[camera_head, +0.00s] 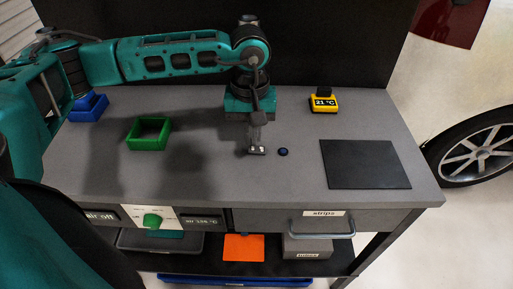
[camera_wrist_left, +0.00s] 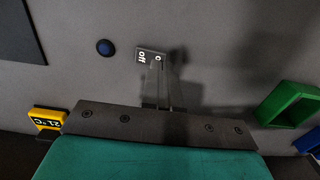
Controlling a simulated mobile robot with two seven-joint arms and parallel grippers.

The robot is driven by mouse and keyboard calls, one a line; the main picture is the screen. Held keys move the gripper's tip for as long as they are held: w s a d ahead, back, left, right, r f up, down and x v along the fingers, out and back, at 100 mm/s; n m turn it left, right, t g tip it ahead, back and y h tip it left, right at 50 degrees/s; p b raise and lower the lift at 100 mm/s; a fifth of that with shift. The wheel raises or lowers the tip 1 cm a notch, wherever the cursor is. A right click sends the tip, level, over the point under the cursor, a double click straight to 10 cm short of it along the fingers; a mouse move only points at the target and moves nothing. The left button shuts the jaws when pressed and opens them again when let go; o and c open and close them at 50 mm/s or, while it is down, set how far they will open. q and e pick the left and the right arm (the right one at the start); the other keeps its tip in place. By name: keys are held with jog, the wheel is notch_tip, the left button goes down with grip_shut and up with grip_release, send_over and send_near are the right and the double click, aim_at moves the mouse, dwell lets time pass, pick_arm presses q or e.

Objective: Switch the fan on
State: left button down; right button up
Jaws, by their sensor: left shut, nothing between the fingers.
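A small grey plate (camera_head: 259,151) with white lettering lies on the bench top; in the left wrist view the plate (camera_wrist_left: 142,56) reads "off" at one end, and the lettering at its other end is partly hidden by my fingers. My left gripper (camera_head: 254,147) is shut and empty, pointing down, its fingertips at the plate. In the left wrist view the gripper (camera_wrist_left: 157,64) overlaps one end of the plate; I cannot tell whether it touches. No fan itself is recognisable. My right gripper is not in view.
A round dark blue button (camera_head: 283,152) sits just right of the plate. A black mat (camera_head: 365,164), a yellow 21 °C display (camera_head: 323,103), a green bin (camera_head: 149,133) and a blue bin (camera_head: 89,107) are on the bench. A green knob (camera_head: 152,220) is on the front.

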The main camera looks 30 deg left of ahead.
pick_arm(q)
jog(key=shift+f+b, duration=0.9)
jog(key=shift+f, duration=0.15)
jog(key=shift+r, duration=0.1)
jog(key=shift+r+p, duration=2.15)
jog(key=shift+r, duration=1.35)
jog(key=shift+s, duration=0.1)
